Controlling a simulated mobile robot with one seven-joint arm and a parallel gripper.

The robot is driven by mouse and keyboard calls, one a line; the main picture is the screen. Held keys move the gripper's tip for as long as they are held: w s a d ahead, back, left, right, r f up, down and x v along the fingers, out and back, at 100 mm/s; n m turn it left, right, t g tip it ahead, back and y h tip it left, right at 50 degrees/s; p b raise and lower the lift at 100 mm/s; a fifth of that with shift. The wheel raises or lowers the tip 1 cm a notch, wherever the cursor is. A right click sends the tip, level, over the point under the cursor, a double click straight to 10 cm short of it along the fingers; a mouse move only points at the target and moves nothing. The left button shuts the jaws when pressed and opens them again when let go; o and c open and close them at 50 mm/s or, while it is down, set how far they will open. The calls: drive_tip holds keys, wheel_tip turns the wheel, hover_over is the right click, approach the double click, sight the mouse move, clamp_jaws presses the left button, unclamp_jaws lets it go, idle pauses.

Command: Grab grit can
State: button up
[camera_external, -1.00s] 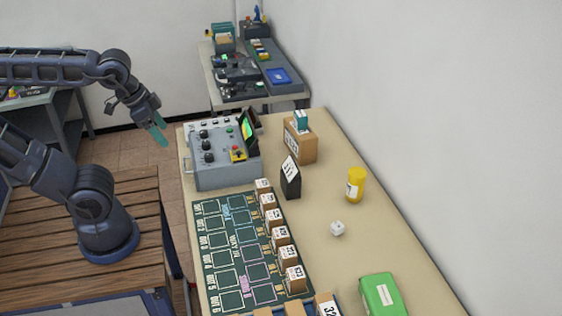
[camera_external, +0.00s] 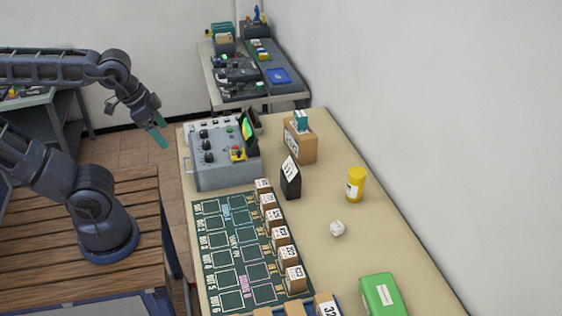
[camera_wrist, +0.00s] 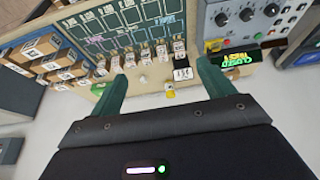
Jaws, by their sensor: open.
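A yellow can (camera_external: 356,185) with a white label, which I take to be the grit can, stands upright on the beige table, right of the middle. In the wrist view a small yellow thing, likely the same can (camera_wrist: 170,93), shows between the fingers near their tips. My gripper (camera_external: 159,131) is in the air left of the table, well away from the can. Its two teal fingers (camera_wrist: 161,72) are apart with nothing held between them.
A black labelled block (camera_external: 290,180), a white cube (camera_external: 337,228) and a green box (camera_external: 382,294) stand around the can. A control panel (camera_external: 222,170) and a dark mat (camera_external: 228,270) with several small boxes lie on the table's left side. A wall runs along the right.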

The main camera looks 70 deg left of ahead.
drive_tip(key=shift+w, duration=0.1)
drive_tip(key=n+g+h, duration=0.2)
drive_tip(key=n+h, duration=0.2)
drive_tip(key=n, duration=2.2)
hover_over(357, 179)
drive_tip(key=s+a, duration=0.1)
drive_tip(key=a, duration=0.5)
wheel_tip(357, 179, down, 19)
drive_tip(key=shift+y, duration=0.3)
drive_tip(key=x, duration=1)
drive_tip(key=shift+w+d+f, duration=0.1)
drive_tip(key=shift+d+f, duration=0.05)
drive_tip(key=shift+d, duration=0.05)
drive_tip(key=c, duration=1.4)
